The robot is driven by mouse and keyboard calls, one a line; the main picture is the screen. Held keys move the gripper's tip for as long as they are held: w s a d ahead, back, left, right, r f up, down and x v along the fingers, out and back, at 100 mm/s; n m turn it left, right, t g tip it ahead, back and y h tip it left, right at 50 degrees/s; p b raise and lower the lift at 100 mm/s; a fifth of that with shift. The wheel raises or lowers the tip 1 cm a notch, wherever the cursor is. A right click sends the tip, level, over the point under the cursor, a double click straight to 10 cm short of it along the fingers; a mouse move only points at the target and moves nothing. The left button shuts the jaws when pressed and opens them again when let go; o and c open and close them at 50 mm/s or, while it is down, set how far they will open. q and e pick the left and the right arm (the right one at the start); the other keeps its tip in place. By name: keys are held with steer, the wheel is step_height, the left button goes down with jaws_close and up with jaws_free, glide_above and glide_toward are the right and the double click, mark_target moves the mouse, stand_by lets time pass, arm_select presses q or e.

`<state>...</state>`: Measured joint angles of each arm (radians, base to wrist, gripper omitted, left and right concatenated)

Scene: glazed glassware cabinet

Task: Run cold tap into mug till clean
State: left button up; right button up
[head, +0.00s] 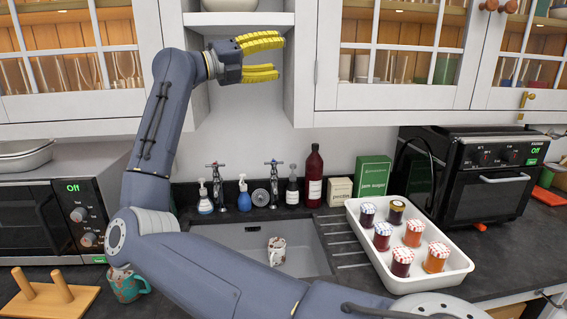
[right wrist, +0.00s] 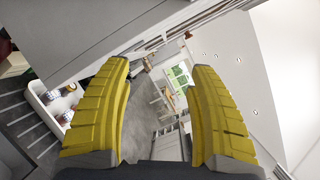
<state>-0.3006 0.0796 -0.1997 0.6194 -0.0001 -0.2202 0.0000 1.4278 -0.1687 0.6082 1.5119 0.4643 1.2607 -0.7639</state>
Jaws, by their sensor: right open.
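A pale mug with reddish-brown marks (head: 277,250) stands in the grey sink (head: 312,262), partly behind my right arm. No running water shows. My right gripper (head: 281,57) is high above the taps, in front of the cabinet gap, with its yellow fingers apart and empty. The right wrist view also shows the open fingers (right wrist: 161,75) with nothing between them. My left gripper is not in view.
A white tray of jam jars (head: 458,276) stands right of the sink. Soap bottles (head: 243,194) and a dark red bottle (head: 314,176) stand by the taps. A teal mug (head: 127,287) and a wooden peg stand (head: 48,299) are at left. Glazed cabinets (head: 395,96) hang above.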

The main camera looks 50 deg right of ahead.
steer(key=w+d+f+m+t+y, duration=0.15)
steer(key=w+f+t, duration=0.4)
steer(key=f, duration=0.85)
steer(key=m+t+y, duration=0.3)
steer(key=m, duration=0.2)
glide_toward(272, 161)
steer(key=x, duration=1)
steer(key=shift+s+d+f, duration=0.1)
steer(key=shift+s+d, duration=0.1)
steer(key=shift+s, duration=0.05)
jaws_close()
